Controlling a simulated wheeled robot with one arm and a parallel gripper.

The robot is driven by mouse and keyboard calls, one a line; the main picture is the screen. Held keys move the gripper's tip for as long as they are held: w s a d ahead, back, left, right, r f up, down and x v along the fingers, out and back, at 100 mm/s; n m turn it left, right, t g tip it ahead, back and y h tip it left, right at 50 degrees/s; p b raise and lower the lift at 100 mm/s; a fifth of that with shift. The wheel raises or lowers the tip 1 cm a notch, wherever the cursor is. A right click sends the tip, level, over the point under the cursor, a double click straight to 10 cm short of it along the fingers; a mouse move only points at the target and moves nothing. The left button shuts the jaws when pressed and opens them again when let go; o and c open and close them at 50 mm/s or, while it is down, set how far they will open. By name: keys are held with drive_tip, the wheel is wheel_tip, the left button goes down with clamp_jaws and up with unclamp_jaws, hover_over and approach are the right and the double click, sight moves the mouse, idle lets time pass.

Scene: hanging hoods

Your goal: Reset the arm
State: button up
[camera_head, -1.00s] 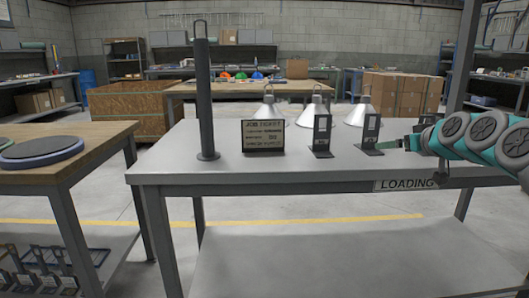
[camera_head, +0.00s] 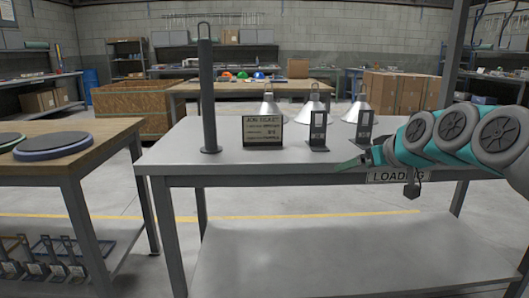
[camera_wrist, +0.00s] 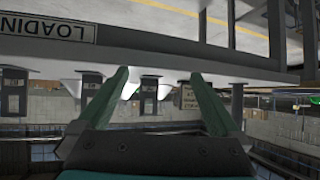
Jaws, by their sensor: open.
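My gripper (camera_head: 358,162) is at the right front edge of the grey table (camera_head: 235,168) in the head view, fingers pointing left. In the wrist view my gripper (camera_wrist: 160,78) shows two green fingers spread apart with nothing between them. That view is upside down, with the table's edge and the LOADING label (camera_wrist: 48,27) above the fingers. My teal and grey arm comes in from the right in the head view. Three pale cone-shaped hoods (camera_head: 313,103) are at the table's far side, partly behind other things.
On the table stand a tall dark post (camera_head: 208,100), a JOB TICKET sign (camera_head: 262,132) and two dark upright stands (camera_head: 318,131), (camera_head: 364,128). A wooden table (camera_head: 100,138) with round discs (camera_head: 55,146) is at the left. A grey upright (camera_head: 452,60) rises behind my arm.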

drive_tip(key=s+a+f+g, duration=0.3)
drive_tip(key=s+a+f, duration=0.2)
drive_tip(key=s, duration=0.3)
drive_tip(key=s+a+f+g, duration=0.2)
drive_tip(key=s+a+f, duration=0.3)
drive_tip(key=s+f, duration=0.15)
drive_tip(key=s+f+m+g+h, duration=0.1)
drive_tip(key=s+f, duration=0.3)
drive_tip(key=s, duration=0.5)
drive_tip(key=s+d+f+m+g+h, duration=0.1)
drive_tip(key=s+f+g, duration=0.3)
drive_tip(key=s, duration=0.5)
drive_tip(key=s+d+f+m+g+h, duration=0.1)
drive_tip(key=s+f+g, duration=0.1)
drive_tip(key=s+f, duration=0.3)
drive_tip(key=s, duration=0.4)
drive_tip(key=shift+f+h, duration=0.25)
drive_tip(key=shift+h, duration=0.05)
drive_tip(key=shift+d, duration=0.1)
